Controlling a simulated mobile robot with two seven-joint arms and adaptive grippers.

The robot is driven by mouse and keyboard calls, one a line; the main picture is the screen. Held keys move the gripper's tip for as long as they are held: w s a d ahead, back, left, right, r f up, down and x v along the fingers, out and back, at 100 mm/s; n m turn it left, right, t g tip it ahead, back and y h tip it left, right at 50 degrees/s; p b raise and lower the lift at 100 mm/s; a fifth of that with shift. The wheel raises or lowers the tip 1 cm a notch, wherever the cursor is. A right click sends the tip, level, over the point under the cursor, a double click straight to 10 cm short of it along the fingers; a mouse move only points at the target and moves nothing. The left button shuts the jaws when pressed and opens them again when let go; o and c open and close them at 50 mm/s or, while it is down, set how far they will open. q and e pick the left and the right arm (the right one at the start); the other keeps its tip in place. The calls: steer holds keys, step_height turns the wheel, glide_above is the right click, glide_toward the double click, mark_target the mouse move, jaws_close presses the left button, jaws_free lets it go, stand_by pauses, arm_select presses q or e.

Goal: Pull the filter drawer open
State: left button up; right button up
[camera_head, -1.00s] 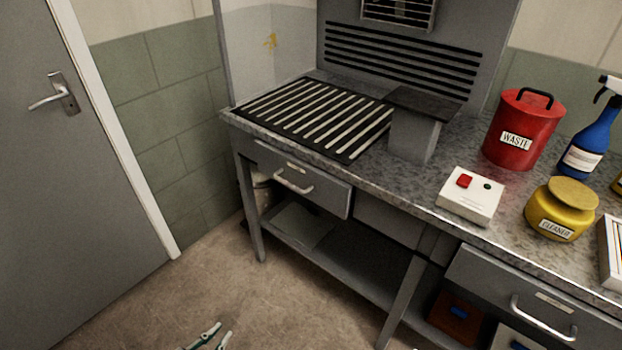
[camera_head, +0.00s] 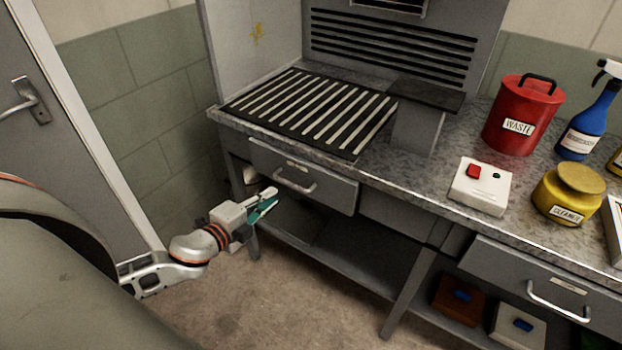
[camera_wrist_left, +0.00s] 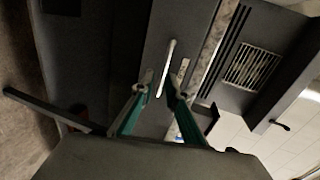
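The drawer (camera_head: 330,190) under the slatted bench top is grey, with a bar handle (camera_head: 294,183) and a small label too small to read. My left gripper (camera_head: 276,201) is open and empty, just in front of and below the handle. In the left wrist view its green-sided fingers (camera_wrist_left: 158,88) point at the drawer, with the handle ahead between the tips and apart from them. My right gripper is out of view.
A second drawer (camera_head: 500,275) with its own handle is at the right. The bench carries a white box with a red button (camera_head: 481,186), a red waste can (camera_head: 523,115) and a yellow cleaner jar (camera_head: 568,193). A bench leg and lower shelf (camera_head: 350,262) lie below the gripper.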

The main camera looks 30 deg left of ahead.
mark_target(287, 182)
arm_select(q)
steer(key=shift+m, duration=0.3)
steer(key=shift+d+r+x, duration=0.1)
steer(key=shift+r+x, duration=0.1)
steer(key=shift+x, duration=1.2)
steer(key=shift+d+r+x, duration=0.1)
steer(key=shift+r+x, duration=0.05)
steer(key=shift+x, duration=1.3)
steer(key=shift+d+r+x, duration=0.1)
steer(key=shift+r+x, duration=0.1)
steer(key=shift+x, duration=1.2)
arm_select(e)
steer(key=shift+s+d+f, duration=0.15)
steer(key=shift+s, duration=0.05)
arm_select(q)
steer(key=shift+w, duration=0.1)
jaws_close()
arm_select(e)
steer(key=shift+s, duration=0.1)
